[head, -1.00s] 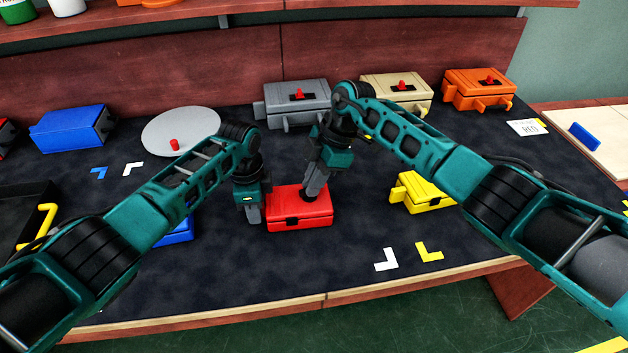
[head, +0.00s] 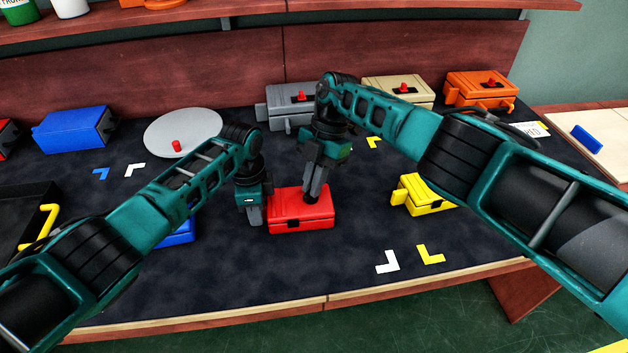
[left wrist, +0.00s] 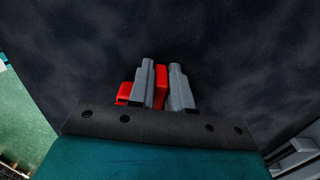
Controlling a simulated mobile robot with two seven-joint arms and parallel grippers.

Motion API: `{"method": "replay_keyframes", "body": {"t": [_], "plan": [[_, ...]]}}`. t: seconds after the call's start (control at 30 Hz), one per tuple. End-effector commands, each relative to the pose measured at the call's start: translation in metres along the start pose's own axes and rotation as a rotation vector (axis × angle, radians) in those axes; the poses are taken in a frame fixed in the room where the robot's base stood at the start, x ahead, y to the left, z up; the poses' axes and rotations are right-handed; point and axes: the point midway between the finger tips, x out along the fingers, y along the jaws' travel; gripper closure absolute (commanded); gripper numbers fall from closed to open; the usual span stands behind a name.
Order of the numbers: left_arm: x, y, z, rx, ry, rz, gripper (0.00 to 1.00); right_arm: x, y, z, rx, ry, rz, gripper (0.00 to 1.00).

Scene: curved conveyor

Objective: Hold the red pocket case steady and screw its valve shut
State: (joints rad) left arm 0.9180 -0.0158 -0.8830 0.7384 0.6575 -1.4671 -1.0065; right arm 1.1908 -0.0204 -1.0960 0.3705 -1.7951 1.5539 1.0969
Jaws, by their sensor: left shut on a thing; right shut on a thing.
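The red pocket case (head: 300,217) lies on the dark conveyor top in front of me. My left gripper (head: 254,216) points down at the case's left side and is shut on a red part of it; the left wrist view shows this red part (left wrist: 161,86) between the two grey fingers (left wrist: 161,90). My right gripper (head: 311,198) points down onto the top of the case, its fingers shut at the valve. The valve itself is hidden by the fingers.
A yellow case (head: 425,196) stands to the right and a blue case (head: 180,232) sits partly behind my left arm. Grey (head: 284,119), tan (head: 414,87) and orange (head: 466,93) cases line the back. A grey disc (head: 205,122) lies at the back left.

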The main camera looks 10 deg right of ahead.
Motion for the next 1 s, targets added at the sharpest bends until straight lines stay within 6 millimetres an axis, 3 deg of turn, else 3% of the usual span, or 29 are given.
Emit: {"method": "replay_keyframes", "body": {"t": [0.37, 0.4, 0.63, 1.0], "plan": [[-0.0005, -0.0007, 0.0002, -0.002, 0.000, -0.002, 1.00, 0.0001, -0.0003, -0.0002, -0.003, 0.001, -0.002, 1.00], [-0.0005, -0.0007, 0.0002, -0.002, 0.000, -0.002, 1.00, 0.0000, -0.0003, -0.0002, -0.003, 0.001, -0.002, 0.87], [-0.0005, -0.0005, 0.0001, -0.001, 0.000, -0.001, 1.00, -0.0001, -0.0002, 0.0000, -0.002, 0.001, -0.001, 0.65], [-0.0004, -0.0003, -0.0001, -0.001, 0.001, -0.001, 1.00, -0.0082, 0.0004, 0.0006, -0.002, -0.001, 0.001, 0.64]]}}
